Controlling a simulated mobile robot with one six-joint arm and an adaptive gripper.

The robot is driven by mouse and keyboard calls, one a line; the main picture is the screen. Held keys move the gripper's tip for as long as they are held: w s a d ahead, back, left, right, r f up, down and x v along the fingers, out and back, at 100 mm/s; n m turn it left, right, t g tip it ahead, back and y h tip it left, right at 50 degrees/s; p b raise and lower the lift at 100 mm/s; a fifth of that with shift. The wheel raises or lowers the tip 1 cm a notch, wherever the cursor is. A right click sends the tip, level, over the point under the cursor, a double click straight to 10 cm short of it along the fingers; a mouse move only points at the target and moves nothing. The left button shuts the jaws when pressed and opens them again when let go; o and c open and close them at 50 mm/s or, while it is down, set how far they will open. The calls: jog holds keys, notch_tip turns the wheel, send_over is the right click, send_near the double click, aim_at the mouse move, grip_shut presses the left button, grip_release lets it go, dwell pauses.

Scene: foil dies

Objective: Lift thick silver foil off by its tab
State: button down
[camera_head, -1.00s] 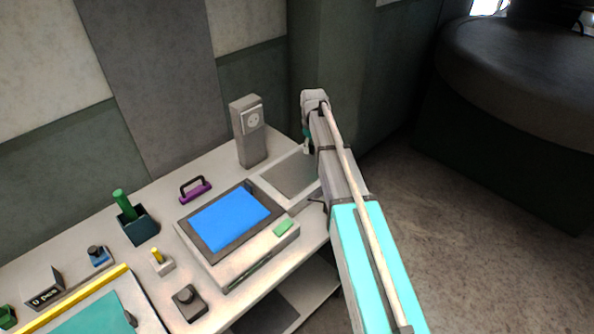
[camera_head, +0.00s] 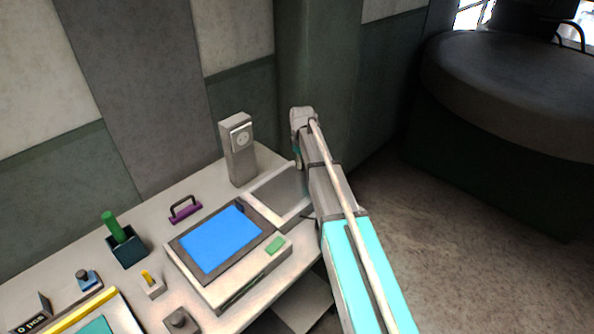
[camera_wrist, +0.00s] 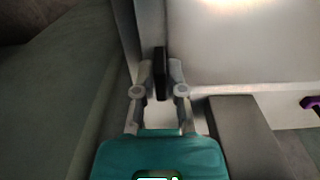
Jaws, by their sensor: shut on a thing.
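My gripper (camera_wrist: 160,75) is shut on a black tab (camera_wrist: 161,62) in the wrist view, one finger on each side. A smooth pale grey sheet (camera_wrist: 235,50) with a bright reflection spreads to the right of the tab. It looks like the silver foil, but I cannot tell whether it is raised. In the head view a grey sheet (camera_head: 282,188) lies in a pale frame at the table's right end. My arm stands at the right of it and hides the fingers.
A machine with a blue panel (camera_head: 222,238) and green button (camera_head: 275,245) stands left of the grey sheet. A grey post with a socket (camera_head: 238,155) rises behind. A purple handle (camera_head: 187,210) and a dark holder with a green rod (camera_head: 126,245) are further left.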

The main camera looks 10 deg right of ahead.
jog(key=shift+r, duration=0.15)
notch_tip(320, 180, up, 2)
jog(key=shift+r+p, duration=0.1)
jog(key=shift+p, duration=1.05)
jog(key=s+r+p, duration=1)
jog(key=s, duration=0.4)
jog(key=shift+a+r+p, duration=0.2)
jog(key=shift+a+p, duration=0.05)
jog(key=shift+p, duration=0.05)
